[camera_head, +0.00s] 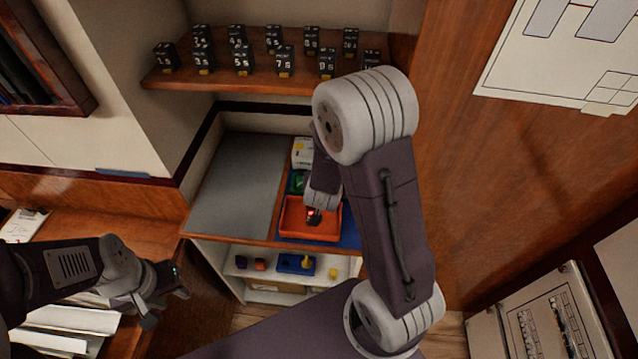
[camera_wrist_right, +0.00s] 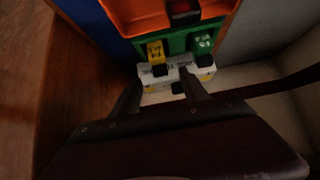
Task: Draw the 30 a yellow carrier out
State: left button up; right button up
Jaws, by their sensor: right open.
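My right gripper (camera_wrist_right: 160,84) is open and empty in the right wrist view, its fingertips at the near edge of a white block (camera_wrist_right: 176,72). In a green holder (camera_wrist_right: 178,43) just beyond are a yellow carrier (camera_wrist_right: 155,52) and a green carrier (camera_wrist_right: 203,42), both with small labels I cannot read surely. In the head view the white block (camera_head: 302,152) and green holder (camera_head: 298,182) are partly hidden by my right arm. My left gripper (camera_head: 166,305) is open and empty at the lower left, away from them.
An orange tray (camera_head: 312,233) sits at the counter's front, beside a grey mat (camera_head: 235,185). Several black numbered blocks (camera_head: 284,60) stand on the upper wooden shelf (camera_head: 215,82). A blue tray (camera_head: 296,264) is on the shelf below. A breaker panel (camera_head: 545,325) is at lower right.

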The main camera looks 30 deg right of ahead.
jog(key=x, duration=0.7)
jog(key=shift+f, duration=0.3)
jog(key=shift+w+d+f, duration=0.2)
jog(key=shift+w+f, duration=0.05)
jog(key=shift+s, duration=0.1)
grip_shut()
